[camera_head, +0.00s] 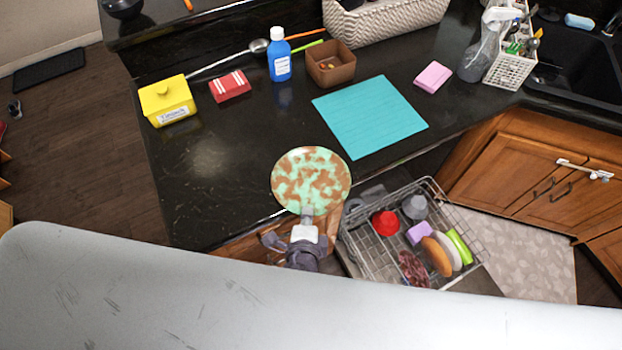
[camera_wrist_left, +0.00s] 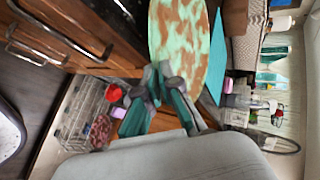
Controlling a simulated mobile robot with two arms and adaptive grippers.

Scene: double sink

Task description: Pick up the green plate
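The green plate (camera_head: 311,178) is round and mottled green and brown. In the head view it appears over the front edge of the black counter. My left gripper (camera_head: 307,213) is at its near rim, with the fingers closed on that rim. In the left wrist view the plate (camera_wrist_left: 180,38) extends up from between the grey fingertips of the left gripper (camera_wrist_left: 163,80). The fingertips hide a small part of the rim. My right gripper is in neither view.
A pulled-out dish rack (camera_head: 368,258) holds cups and dishes, right of my left gripper. A teal mat (camera_head: 370,115) lies on the counter. A yellow box (camera_head: 167,102), red box (camera_head: 230,86), blue bottle (camera_head: 280,58) and brown bin (camera_head: 330,66) stand behind. The counter's left part is clear.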

